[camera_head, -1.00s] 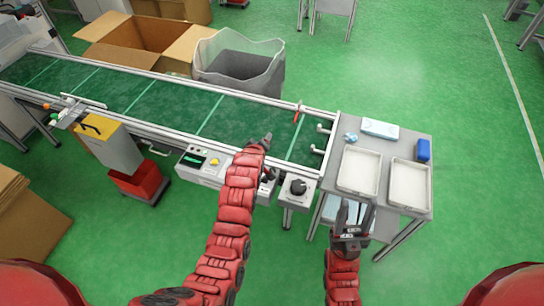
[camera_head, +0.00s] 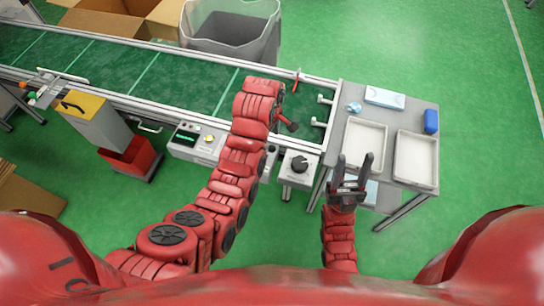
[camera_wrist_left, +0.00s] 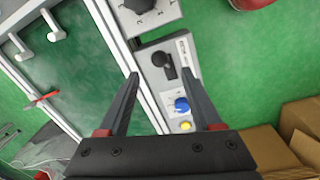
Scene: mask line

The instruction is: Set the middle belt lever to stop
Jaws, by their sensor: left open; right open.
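In the left wrist view a control panel (camera_wrist_left: 152,48) carries a black lever (camera_wrist_left: 165,63), a blue knob (camera_wrist_left: 181,104) and a yellow button (camera_wrist_left: 185,126). My left gripper (camera_wrist_left: 162,73) is open and empty, and its two fingertips lie either side of the lever in the picture; I cannot tell the height gap. In the head view the lever is mostly hidden by my left arm, and the dark end of my left gripper (camera_head: 288,123) shows above the belt edge. My right gripper (camera_head: 355,157) is open and empty, in front of the side table.
A large black dial (camera_head: 299,165) stands on a box right of the panel. The green belt (camera_head: 175,78) runs behind. Two white trays (camera_head: 364,148) and a blue item (camera_head: 431,121) sit on the side table (camera_head: 388,110). Cardboard boxes (camera_head: 112,20) and a grey bin (camera_head: 228,38) stand behind.

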